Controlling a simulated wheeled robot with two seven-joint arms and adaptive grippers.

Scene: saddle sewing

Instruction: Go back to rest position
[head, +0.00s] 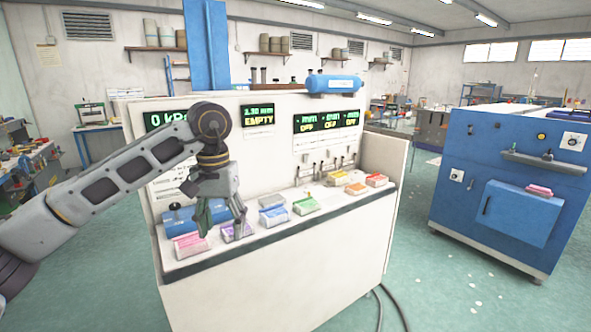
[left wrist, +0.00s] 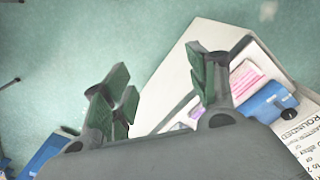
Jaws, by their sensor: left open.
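My left arm comes in from the left in the head view. My left gripper (head: 222,222) points down over the left part of the white bench (head: 275,275), near the pink box (head: 190,245) and the purple box (head: 236,231). It also shows in the left wrist view (left wrist: 165,95), with its green-padded fingers spread and nothing between them. Whether a finger touches a box cannot be told. My right gripper is in neither view.
A row of coloured boxes, among them a green one (head: 306,205) and an orange one (head: 357,189), lies along the bench. Displays stand behind on a panel (head: 275,150). A blue machine (head: 510,180) stands at right. Green floor between is open, with a cable (head: 393,305).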

